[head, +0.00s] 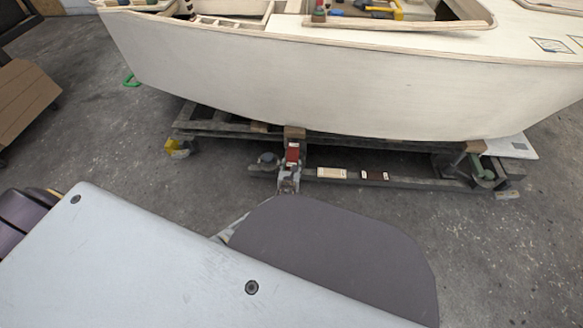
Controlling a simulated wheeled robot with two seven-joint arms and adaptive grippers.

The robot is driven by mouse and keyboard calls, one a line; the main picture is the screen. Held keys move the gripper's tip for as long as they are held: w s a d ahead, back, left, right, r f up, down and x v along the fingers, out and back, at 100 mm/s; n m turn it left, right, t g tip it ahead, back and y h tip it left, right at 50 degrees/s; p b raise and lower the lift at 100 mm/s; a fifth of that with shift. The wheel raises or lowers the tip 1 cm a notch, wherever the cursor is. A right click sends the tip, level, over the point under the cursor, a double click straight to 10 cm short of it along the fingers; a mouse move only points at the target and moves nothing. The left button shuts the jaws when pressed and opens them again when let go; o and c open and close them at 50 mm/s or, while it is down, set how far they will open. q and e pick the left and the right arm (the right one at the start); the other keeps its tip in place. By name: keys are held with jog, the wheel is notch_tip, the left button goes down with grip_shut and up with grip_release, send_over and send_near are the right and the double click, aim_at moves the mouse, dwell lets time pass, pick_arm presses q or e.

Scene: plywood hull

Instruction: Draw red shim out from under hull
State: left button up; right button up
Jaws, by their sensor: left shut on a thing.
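The red shim (292,154) is a small red piece below the front edge of the pale plywood hull (340,90). It shows just in front of a brown wooden block (294,132) under the hull's lower edge. My left gripper (290,172) is at the near end of the shim, shut on it. The fingertips are small in the picture, and I cannot tell how much of the shim is still under the hull. My right gripper is not in view.
A dark wheeled cradle (415,182) carries the hull, with a yellow caster (177,148) at its left corner. A brown slatted wooden piece (25,95) stands at left.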

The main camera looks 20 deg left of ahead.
pick_arm(q)
jog(key=o, duration=1.1)
jog(key=shift+v, duration=6)
jog(key=shift+a+r, duration=0.1)
